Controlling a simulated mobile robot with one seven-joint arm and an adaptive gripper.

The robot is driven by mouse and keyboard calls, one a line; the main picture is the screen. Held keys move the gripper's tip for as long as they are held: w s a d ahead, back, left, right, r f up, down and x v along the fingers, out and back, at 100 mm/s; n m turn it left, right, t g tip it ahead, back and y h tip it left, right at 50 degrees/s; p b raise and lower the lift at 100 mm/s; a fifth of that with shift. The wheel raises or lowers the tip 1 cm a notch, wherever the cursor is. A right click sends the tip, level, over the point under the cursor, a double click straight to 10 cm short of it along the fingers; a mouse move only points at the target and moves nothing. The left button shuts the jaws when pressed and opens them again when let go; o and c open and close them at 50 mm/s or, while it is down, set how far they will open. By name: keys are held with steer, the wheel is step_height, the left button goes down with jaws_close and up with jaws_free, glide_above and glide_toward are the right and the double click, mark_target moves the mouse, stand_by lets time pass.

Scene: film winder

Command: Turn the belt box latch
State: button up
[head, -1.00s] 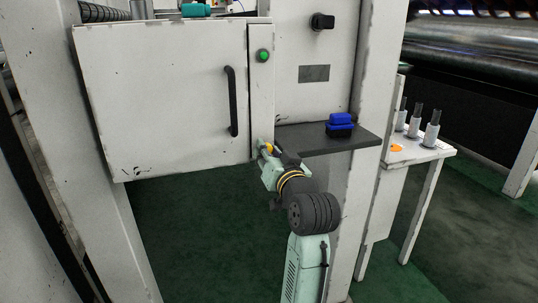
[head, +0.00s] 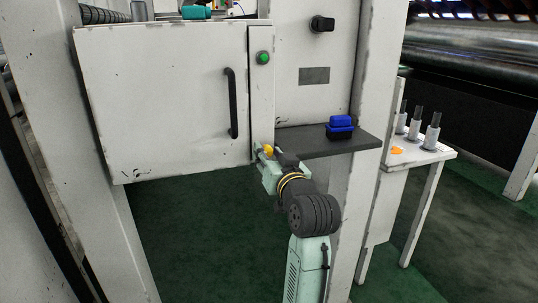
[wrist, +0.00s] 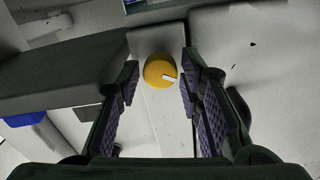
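The belt box latch is a round yellow knob (wrist: 160,71) with a white mark, on a pale strip of the machine front in the wrist view. In the head view the yellow knob (head: 268,149) shows beside the lower right corner of the white box door (head: 165,95). My gripper (wrist: 161,78) is open, with one purple-padded finger on each side of the knob. A gap shows between the knob and each finger. In the head view my gripper (head: 263,153) is at the knob and hides part of the area around it.
A dark shelf (head: 310,145) sticks out right of the knob and carries a blue and black object (head: 340,126). The door has a black handle (head: 232,103), and a green button (head: 263,57) sits above the knob. A white side table (head: 420,153) stands at right.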

steer(key=shift+o, duration=1.1)
steer(key=shift+d, duration=0.1)
steer(key=shift+m, duration=0.3)
